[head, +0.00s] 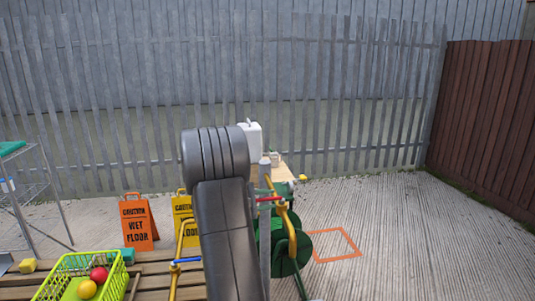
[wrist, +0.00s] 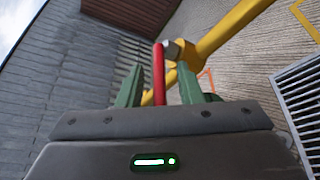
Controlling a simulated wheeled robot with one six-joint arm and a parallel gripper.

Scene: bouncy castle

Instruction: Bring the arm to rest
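My gripper (wrist: 160,72) shows in the wrist view with its two green fingers spread apart. A red bar (wrist: 159,88) stands between them, with a visible gap on each side, so the fingers do not look closed on it. A yellow tube (wrist: 228,30) with a grey end fitting passes just beyond the fingertips. In the head view my dark arm rises at the centre. It partly covers a yellow-framed cart with a green reel (head: 283,245); a red part (head: 268,198) shows near its top. The gripper cannot be made out clearly there.
A wooden slatted surface holds a green basket (head: 52,284) with a red ball (head: 99,274) and an orange ball (head: 86,289). Two caution signs (head: 138,222) stand behind. An orange square outline (head: 335,246) marks open ground at right. A fence (head: 330,100) closes the back.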

